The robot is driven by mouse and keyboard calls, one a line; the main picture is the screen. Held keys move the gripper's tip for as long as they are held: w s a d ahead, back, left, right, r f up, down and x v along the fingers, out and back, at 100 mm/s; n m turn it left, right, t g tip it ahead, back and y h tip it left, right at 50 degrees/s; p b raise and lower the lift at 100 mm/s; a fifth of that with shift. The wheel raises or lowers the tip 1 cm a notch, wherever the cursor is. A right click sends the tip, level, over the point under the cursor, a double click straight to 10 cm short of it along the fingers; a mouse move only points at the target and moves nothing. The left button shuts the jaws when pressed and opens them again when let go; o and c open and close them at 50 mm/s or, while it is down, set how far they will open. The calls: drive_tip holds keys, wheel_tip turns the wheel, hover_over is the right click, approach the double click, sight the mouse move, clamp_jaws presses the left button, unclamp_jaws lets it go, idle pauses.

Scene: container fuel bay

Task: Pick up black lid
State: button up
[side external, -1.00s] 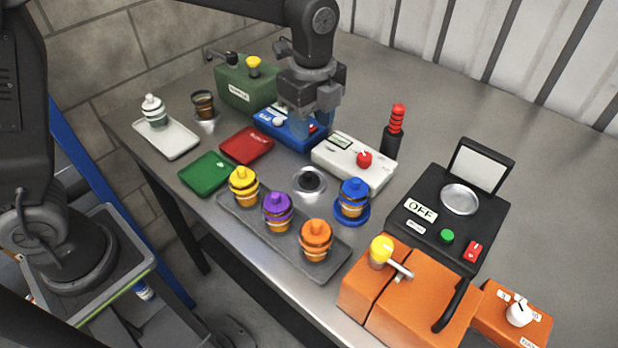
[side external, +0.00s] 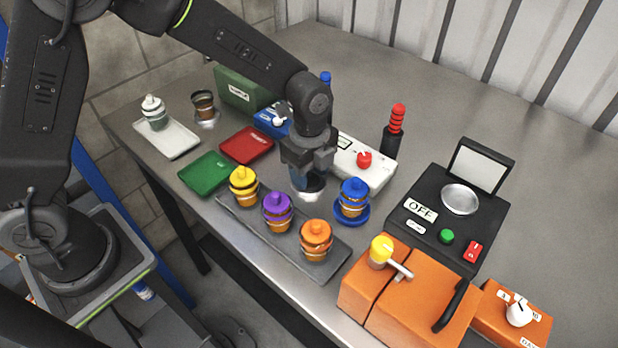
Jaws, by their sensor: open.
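The black lid (side external: 314,183) sits on a round silver plate (side external: 311,197) in the middle of the table. It is mostly hidden by my gripper. My gripper (side external: 308,182) points down directly over the lid with its bluish fingers low around it. The jaws are open. I cannot tell whether the fingers touch the lid.
A grey tray (side external: 232,212) in front holds yellow-, purple- and orange-lidded containers. A blue-lidded container (side external: 353,198) stands close on the right. A white box (side external: 373,178) with a red knob is just behind. Orange boxes (side external: 417,306) stand at front right.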

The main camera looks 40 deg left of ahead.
clamp_jaws()
idle(0.4)
